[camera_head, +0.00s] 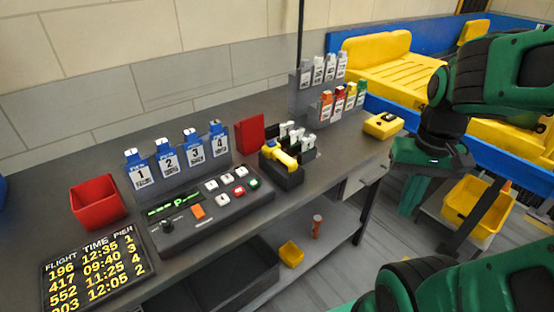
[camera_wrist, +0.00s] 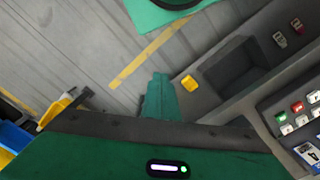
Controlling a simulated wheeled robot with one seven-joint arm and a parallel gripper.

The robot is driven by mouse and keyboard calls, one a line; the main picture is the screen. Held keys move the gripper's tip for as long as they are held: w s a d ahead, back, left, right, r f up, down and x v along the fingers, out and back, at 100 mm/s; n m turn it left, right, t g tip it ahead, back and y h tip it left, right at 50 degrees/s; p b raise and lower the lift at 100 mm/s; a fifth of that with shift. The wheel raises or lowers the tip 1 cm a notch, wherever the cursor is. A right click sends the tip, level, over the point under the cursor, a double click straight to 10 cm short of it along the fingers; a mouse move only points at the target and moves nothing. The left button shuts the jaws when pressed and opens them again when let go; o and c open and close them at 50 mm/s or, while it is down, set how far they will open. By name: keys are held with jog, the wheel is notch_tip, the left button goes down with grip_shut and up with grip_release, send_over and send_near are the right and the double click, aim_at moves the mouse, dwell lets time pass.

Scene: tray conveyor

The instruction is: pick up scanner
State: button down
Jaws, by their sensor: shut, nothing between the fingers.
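The scanner (camera_head: 281,156) looks to be the yellow and black hand-held device in a dark holder (camera_head: 290,178), on the bench right of the button panel. My gripper (camera_head: 410,200) is right of the bench's right end in the head view, well apart from the scanner, with its fingers pointing down. Its green fingers (camera_wrist: 160,98) are together and empty in the wrist view, over the floor beside the bench. I cannot make out the scanner in the wrist view.
On the bench (camera_head: 75,177) are a button panel (camera_head: 210,205), numbered tags (camera_head: 170,162), a red bin (camera_head: 97,200), a flight board (camera_head: 93,268) and a yellow device (camera_head: 383,125). A small yellow bin (camera_head: 291,253) is on the lower shelf. A yellow tray (camera_head: 375,62) is behind.

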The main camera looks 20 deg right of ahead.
jog(key=c, duration=2.3)
grip_release()
jog(key=o, duration=0.5)
jog(key=shift+s+r, duration=0.15)
jog(key=shift+r, duration=0.2)
jog(key=o, duration=0.5)
jog(key=w+a+n, duration=0.1)
jog(key=w, duration=0.3)
jog(key=w+r+n+t, duration=0.1)
jog(key=w, duration=0.3)
jog(key=w+a+n+t, duration=0.1)
jog(key=w+n, duration=0.1)
jog(key=w, duration=0.2)
jog(key=shift+w+a+r+h, duration=0.1)
jog(key=shift+a+r+h, duration=0.2)
jog(key=shift+c, duration=0.2)
jog(key=n+t+y, duration=0.2)
jog(key=n, duration=0.4)
send_near(283, 155)
jog(key=x, duration=0.3)
jog(key=shift+a+f, duration=0.15)
jog(key=shift+f, duration=0.2)
jog(key=shift+x, duration=2.8)
